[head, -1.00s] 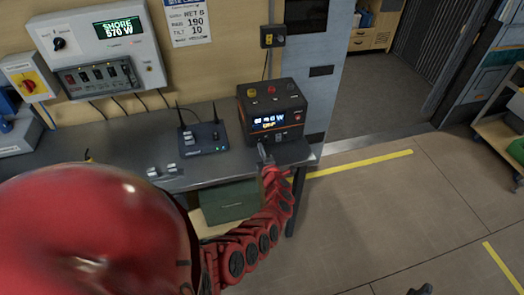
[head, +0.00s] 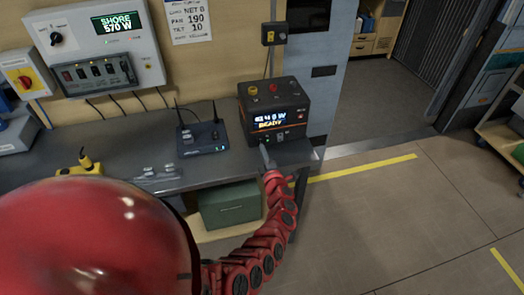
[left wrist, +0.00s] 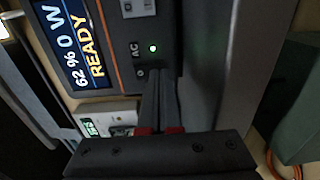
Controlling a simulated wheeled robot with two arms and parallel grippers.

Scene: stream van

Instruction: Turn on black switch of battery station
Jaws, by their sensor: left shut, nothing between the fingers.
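The battery station (head: 291,109) is a dark box with an orange edge, standing at the right end of the bench. Its display (left wrist: 76,42) is lit and reads 62 %, 0 W and READY in the left wrist view. Beside an AC label on its front panel (left wrist: 151,32), a small green light glows. My left gripper (head: 264,155) is at the lower front of the station. Its fingers (left wrist: 156,82) are shut and empty, with the tips at the panel just below the AC label. They hide the black switch, so I cannot tell its position. My right gripper is not in view.
A black router (head: 201,137) with antennas stands left of the station. The grey bench (head: 130,141) also bears a yellow device (head: 83,163) and small items. A green box (head: 230,204) sits beneath. Open floor (head: 390,210) lies to the right.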

